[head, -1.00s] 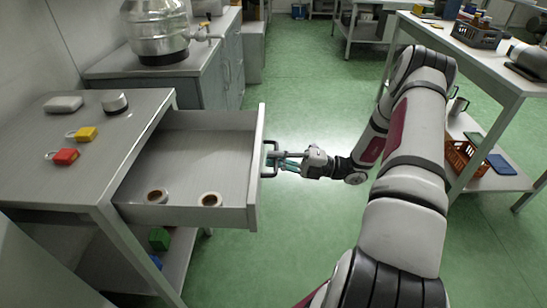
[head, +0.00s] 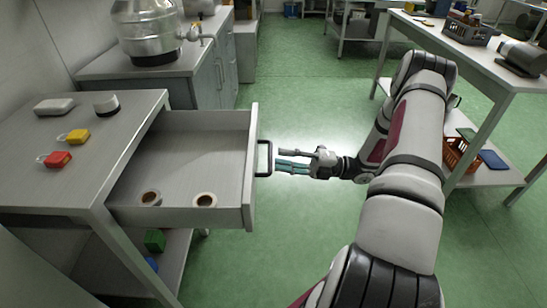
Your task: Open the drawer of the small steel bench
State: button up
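The small steel bench (head: 75,178) stands at the left in the head view. Its drawer (head: 185,170) is pulled well out to the right, and two tape-like rings (head: 205,200) lie inside near the front edge. The dark handle (head: 268,158) is on the drawer's right face. My gripper (head: 282,161) is just right of the handle, with its fingers pointing left at it. A gap shows between the fingers, and nothing is held between them. The fingertips appear apart from the handle.
On the bench top are a red padlock (head: 58,159), a yellow padlock (head: 78,136), a white box (head: 54,106) and a round container (head: 106,103). A steel vessel (head: 147,30) stands on the cabinet behind. A table (head: 484,62) is at the right. Green floor is free between.

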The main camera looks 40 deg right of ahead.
jog(key=v, duration=0.7)
jog(key=shift+d, duration=0.15)
jog(key=shift+s+f, duration=0.1)
jog(key=shift+s, duration=0.05)
